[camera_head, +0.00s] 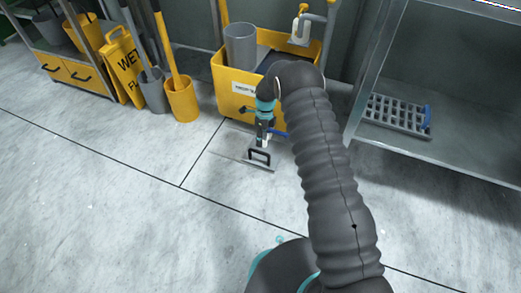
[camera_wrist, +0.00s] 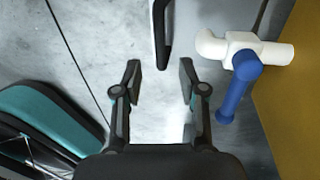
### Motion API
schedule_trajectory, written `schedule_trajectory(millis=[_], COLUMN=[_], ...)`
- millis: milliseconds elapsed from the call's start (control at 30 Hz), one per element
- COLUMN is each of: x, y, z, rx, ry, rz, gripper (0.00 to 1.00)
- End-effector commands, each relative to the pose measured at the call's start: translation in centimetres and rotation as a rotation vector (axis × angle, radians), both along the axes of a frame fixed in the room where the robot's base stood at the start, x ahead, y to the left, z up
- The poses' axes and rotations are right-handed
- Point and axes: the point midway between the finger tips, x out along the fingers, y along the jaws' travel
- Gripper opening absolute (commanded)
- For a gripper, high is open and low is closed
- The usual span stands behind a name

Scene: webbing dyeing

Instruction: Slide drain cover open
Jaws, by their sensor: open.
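The drain cover (camera_head: 235,148) is a flat grey metal plate on the floor in front of the yellow mop tub. A black bar handle (camera_head: 259,156) stands on it near its front edge. In the wrist view the handle (camera_wrist: 161,35) shows at the top, partly cut off by the frame. My gripper (camera_head: 264,142) is over the plate, close to the handle. In the wrist view my gripper (camera_wrist: 160,78) has its fingers apart with nothing between them, and the handle lies beyond the fingertips. My arm hides part of the floor and tub.
The yellow mop tub (camera_head: 232,92) stands right behind the cover. A white pipe (camera_wrist: 215,46) with a blue lever (camera_wrist: 237,88) sits to the right of my fingers. A metal shelf (camera_head: 465,160) with a grate (camera_head: 396,115) is at the right. The floor at front left is clear.

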Motion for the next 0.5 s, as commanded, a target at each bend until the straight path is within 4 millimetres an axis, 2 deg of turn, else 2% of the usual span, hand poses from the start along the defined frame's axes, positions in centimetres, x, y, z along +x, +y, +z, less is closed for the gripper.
schedule_trajectory(millis=[33,200,500], x=[-0.3,-0.7,-1.0], y=[0.1,0.3,0.4], z=[-1.2,-3.7,-5.7], rx=[0.0,0.0,0.0], ry=[0.002,0.001,-0.001], rz=[0.0,0.001,0.002], gripper=[0.41,0.41,0.41])
